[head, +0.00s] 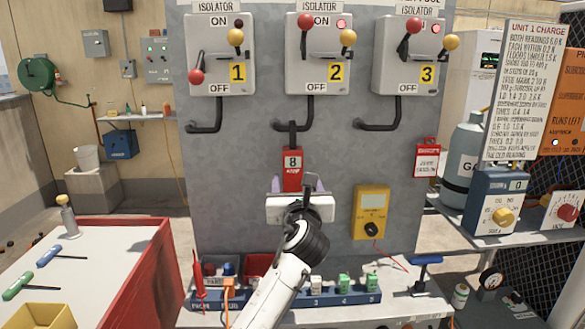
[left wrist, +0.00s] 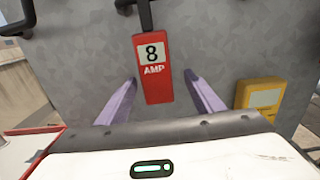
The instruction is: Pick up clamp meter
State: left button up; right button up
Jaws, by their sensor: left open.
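The clamp meter (head: 292,166) is a red, upright block with a white "8" panel and "AMP" lettering. It sits at the lower end of a black pipe on the grey panel, below isolator 2. It also shows in the left wrist view (left wrist: 155,85), upright between the two fingers. My left gripper (head: 298,184) is in front of the meter's lower part, its purple fingers open, one on each side. In the left wrist view, gaps show between the meter and both fingers. The gripper body hides the meter's lower end in the head view. My right gripper is not in view.
A yellow meter (head: 371,212) is on the panel just right of my gripper. Below is a blue numbered rack (head: 330,299) with several small blocks. A red-sided bench (head: 145,275) stands at left, a side shelf (head: 500,238) at right. Black pipe handles (head: 207,124) stick out above.

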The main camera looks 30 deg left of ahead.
aim_at(293, 164)
pick_arm(q)
jog(key=x, duration=0.4)
jog(key=shift+a+r, duration=0.1)
jog(key=shift+a, duration=0.2)
jog(key=c, duration=1.4)
jog(key=shift+r, duration=0.2)
jog(key=shift+r, duration=0.3)
jog(key=r, duration=0.2)
jog(key=shift+s+d+r, duration=0.2)
jog(key=shift+s+r, duration=0.1)
jog(key=shift+r, duration=0.05)
jog(key=v, duration=1.7)
jog(key=shift+s+d+f, duration=0.1)
jog(key=shift+s, duration=0.1)
